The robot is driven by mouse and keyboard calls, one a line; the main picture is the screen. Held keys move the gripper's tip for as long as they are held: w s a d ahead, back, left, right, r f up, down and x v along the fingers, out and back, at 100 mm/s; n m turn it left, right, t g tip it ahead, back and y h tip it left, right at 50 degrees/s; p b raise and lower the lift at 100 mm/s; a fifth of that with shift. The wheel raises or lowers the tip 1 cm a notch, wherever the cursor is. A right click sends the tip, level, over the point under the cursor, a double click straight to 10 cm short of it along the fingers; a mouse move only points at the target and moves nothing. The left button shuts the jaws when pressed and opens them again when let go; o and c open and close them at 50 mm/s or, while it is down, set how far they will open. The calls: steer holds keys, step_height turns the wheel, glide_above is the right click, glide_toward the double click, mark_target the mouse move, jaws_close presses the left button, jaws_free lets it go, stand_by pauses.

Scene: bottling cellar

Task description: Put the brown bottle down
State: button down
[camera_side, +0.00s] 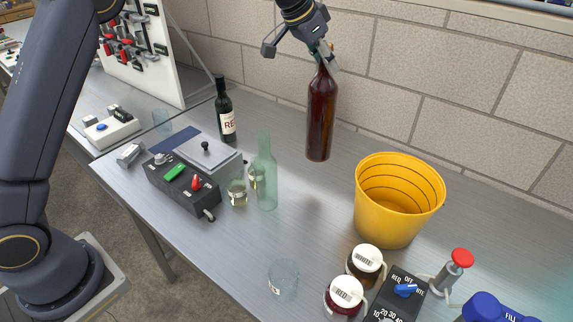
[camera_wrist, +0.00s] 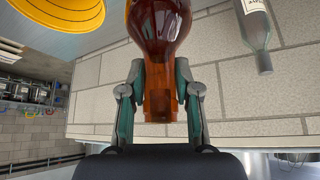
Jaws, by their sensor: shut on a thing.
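The brown bottle (camera_side: 320,115) hangs upright from my gripper (camera_side: 324,55) in the side view. My gripper is shut on its neck. The bottle's base looks to be above the metal table, with a faint shadow on the table below. In the wrist view the bottle (camera_wrist: 158,40) runs up from between the two fingers of my gripper (camera_wrist: 158,100), and its base is cut off by the top edge.
A yellow bucket (camera_side: 388,220) stands right of the bottle. A dark wine bottle (camera_side: 226,110), a clear green bottle (camera_side: 265,175) and small glasses stand to the left. Jars (camera_side: 364,268) and a control box (camera_side: 400,295) are in front. Bare table (camera_side: 310,215) lies below the bottle.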

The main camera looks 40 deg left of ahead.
mark_target(323, 76)
steer(key=shift+d, duration=0.4)
steer(key=f, duration=0.5)
steer(key=shift+d, duration=0.2)
steer(key=shift+f, duration=2.5)
steer(key=c, duration=1.3)
jaws_free()
steer(key=shift+s+f, duration=0.1)
steer(key=shift+f, duration=0.2)
steer(key=o, duration=0.5)
